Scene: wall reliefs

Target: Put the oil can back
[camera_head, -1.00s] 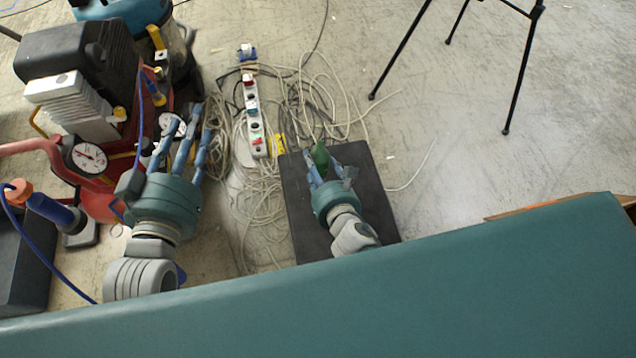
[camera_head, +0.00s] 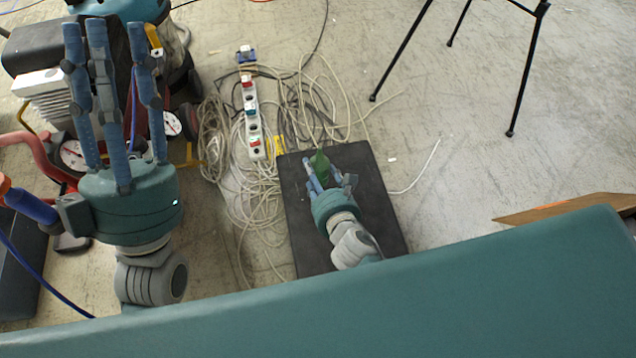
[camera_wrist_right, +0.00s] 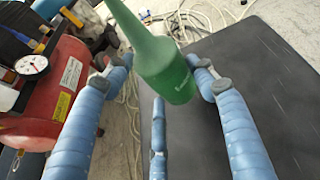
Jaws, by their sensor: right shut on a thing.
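The oil can (camera_head: 320,163) is green with a narrow spout and shows small in the head view. In the right wrist view the oil can (camera_wrist_right: 168,68) is large, its body between the fingers and its spout pointing up and left. My right gripper (camera_head: 328,179) is shut on it, above the dark flat slab (camera_head: 368,212). Whether the can touches the slab is hard to tell. My left gripper (camera_head: 106,38) is empty and open, its long blue fingers spread and straight, in front of the compressor.
A red compressor with gauges (camera_head: 62,160) stands at the left. A white power strip (camera_head: 250,110) and tangled cables (camera_head: 265,195) lie left of the slab. Black stand legs (camera_head: 400,52) are at the upper right. Floor right of the slab is mostly clear.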

